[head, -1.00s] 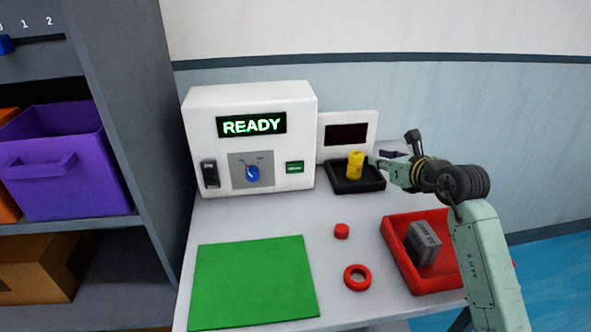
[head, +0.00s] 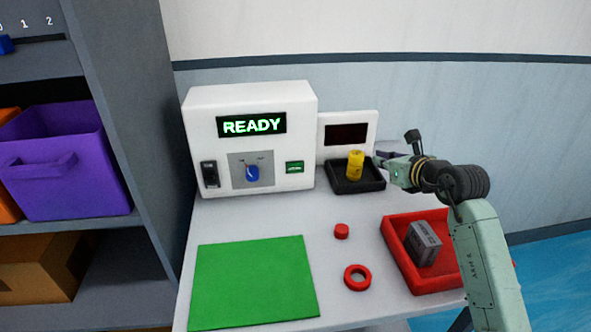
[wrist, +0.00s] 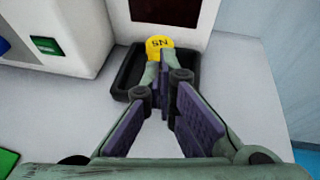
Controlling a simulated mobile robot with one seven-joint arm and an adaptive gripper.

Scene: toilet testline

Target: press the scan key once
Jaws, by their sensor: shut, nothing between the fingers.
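A white machine (head: 220,105) stands at the back of the table with its display (head: 251,125) reading READY. A small green key (head: 294,167) is on its front, right of the blue knob; its label is too small to read in the head view. The green key also shows at the upper left of the wrist view (wrist: 46,45). My gripper (head: 378,159) is shut and empty, to the right of the key and apart from it. In the wrist view my gripper (wrist: 161,75) points toward a yellow cylinder (wrist: 160,44) marked SN.
The yellow cylinder (head: 355,165) stands on a black tray (head: 345,188) before a dark-screened white panel (head: 327,126). A red tray (head: 430,284) holds a grey box (head: 423,243). A red cap (head: 341,231), red ring (head: 357,278) and green mat (head: 250,280) lie in front.

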